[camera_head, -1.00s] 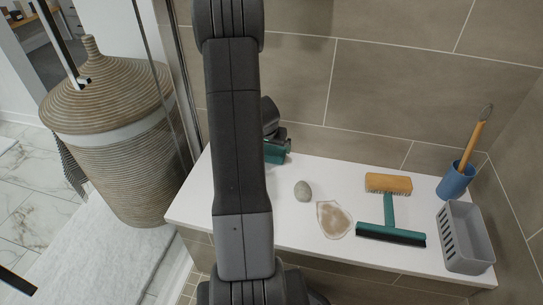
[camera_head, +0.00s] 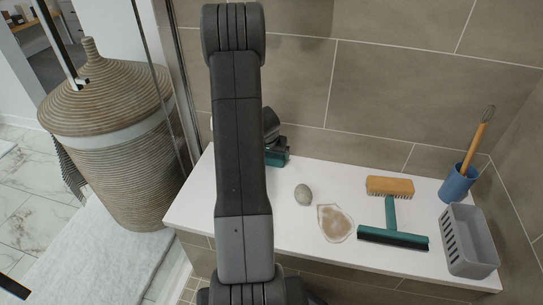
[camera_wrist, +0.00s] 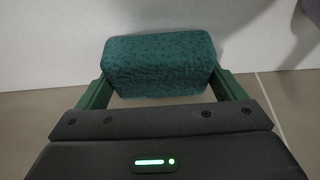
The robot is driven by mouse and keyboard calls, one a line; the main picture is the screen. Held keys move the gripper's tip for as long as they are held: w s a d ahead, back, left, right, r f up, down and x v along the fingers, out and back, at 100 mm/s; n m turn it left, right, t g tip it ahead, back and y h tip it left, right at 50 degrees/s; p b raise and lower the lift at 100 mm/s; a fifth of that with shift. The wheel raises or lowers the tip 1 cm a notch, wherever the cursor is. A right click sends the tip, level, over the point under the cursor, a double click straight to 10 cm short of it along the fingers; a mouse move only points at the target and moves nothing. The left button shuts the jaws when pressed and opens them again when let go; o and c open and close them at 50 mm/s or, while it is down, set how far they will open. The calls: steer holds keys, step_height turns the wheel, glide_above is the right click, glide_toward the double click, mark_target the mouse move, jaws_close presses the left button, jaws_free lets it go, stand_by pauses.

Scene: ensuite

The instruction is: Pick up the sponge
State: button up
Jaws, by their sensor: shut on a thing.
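The sponge is a dark green block with a speckled surface. In the wrist view the sponge (camera_wrist: 160,62) sits between the two green fingers of my gripper (camera_wrist: 163,88), which are shut on its left and right sides. In the head view my arm hides most of this; a bit of green (camera_head: 277,157) shows just right of the arm, at the back left of the white bench, and I cannot tell there which part is sponge and which is finger. I cannot tell whether the sponge touches the bench.
On the white bench (camera_head: 290,229) lie a grey stone (camera_head: 304,194), a pale brown-white slab (camera_head: 335,223), a wooden brush (camera_head: 390,186) and a green squeegee (camera_head: 392,236). A blue cup (camera_head: 458,184) and grey basket (camera_head: 468,243) stand right. A woven hamper (camera_head: 120,150) stands left, beyond glass.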

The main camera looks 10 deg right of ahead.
steer(key=shift+r, duration=0.1)
steer(key=shift+s+r, duration=0.15)
steer(key=shift+r, duration=0.05)
step_height(320, 180, up, 7)
steer(key=p, duration=0.4)
steer(key=shift+a, duration=0.1)
steer(key=s+a+b, duration=0.3)
steer(key=s+b, duration=0.1)
steer(key=s, duration=0.5)
steer(key=s+a+b, duration=0.4)
steer(key=s, duration=0.5)
steer(key=shift+a+f, duration=0.3)
steer(key=shift+s, duration=0.1)
